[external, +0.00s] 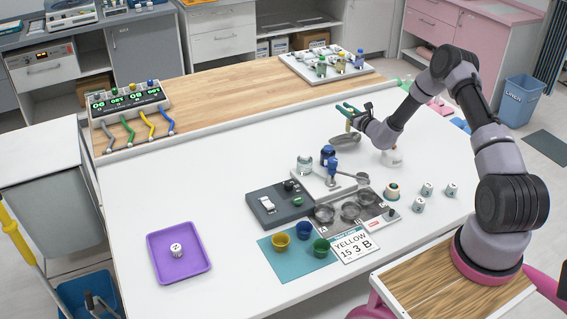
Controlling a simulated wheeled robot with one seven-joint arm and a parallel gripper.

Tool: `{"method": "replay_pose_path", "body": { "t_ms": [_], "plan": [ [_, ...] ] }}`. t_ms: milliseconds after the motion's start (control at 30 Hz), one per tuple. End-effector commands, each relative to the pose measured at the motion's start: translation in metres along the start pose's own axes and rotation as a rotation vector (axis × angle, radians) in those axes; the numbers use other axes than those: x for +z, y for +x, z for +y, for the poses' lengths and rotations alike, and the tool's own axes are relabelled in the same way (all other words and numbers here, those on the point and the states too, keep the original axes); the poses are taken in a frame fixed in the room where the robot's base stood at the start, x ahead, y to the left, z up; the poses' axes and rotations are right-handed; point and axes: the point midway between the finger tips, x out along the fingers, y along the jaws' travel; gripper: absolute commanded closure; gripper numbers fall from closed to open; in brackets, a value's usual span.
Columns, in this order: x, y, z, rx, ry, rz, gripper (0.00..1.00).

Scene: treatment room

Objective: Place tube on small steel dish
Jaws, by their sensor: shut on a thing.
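My gripper (346,110) is above the far right part of the white table, pointing left. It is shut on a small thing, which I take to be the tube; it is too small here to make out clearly. I cannot tell which is the task's dish. My gripper is well behind and above them, apart from them.
A white rack (300,66) with several bottles stands on the back wooden shelf. A purple tray (160,270) is front left.

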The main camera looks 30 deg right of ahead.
Motion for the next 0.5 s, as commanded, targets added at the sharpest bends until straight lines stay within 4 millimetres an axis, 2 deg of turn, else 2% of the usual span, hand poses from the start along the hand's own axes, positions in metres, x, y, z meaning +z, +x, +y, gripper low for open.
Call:
{"method": "replay_pose_path", "body": {
  "t_ms": [100,267,500],
  "plan": [
    [-0.018,0.000,0.000,0.000,0.002,-0.001,1.00],
    [-0.029,0.000,0.000,0.000,0.001,-0.001,1.00],
    [-0.060,0.000,0.000,0.000,0.001,-0.001,1.00]
  ]
}}
